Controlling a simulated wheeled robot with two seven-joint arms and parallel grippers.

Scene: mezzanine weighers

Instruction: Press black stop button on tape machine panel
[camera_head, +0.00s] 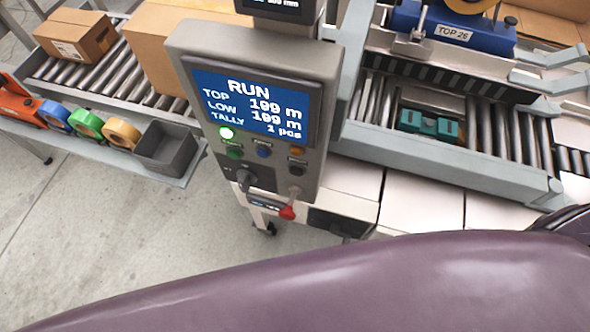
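The tape machine panel (318,68) is a grey box in the upper middle of the head view. Its blue screen (252,103) reads RUN, TOP 199 m, LOW 199 m, TALLY 1 pcs. Below the screen are a lit green lamp (227,132), a green button (235,153), a blue button (264,152), an orange button (297,151) and a small black button (297,168) under the orange one. A dark knob (245,178) and a red-tipped lever (288,212) sit lower.
A roller conveyor (110,82) with cardboard boxes (75,37) runs behind at left. A side shelf holds tape rolls (88,125) and a grey bin (165,148). The taping unit (455,28) and rollers stand at right. Floor (110,235) is clear at lower left.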

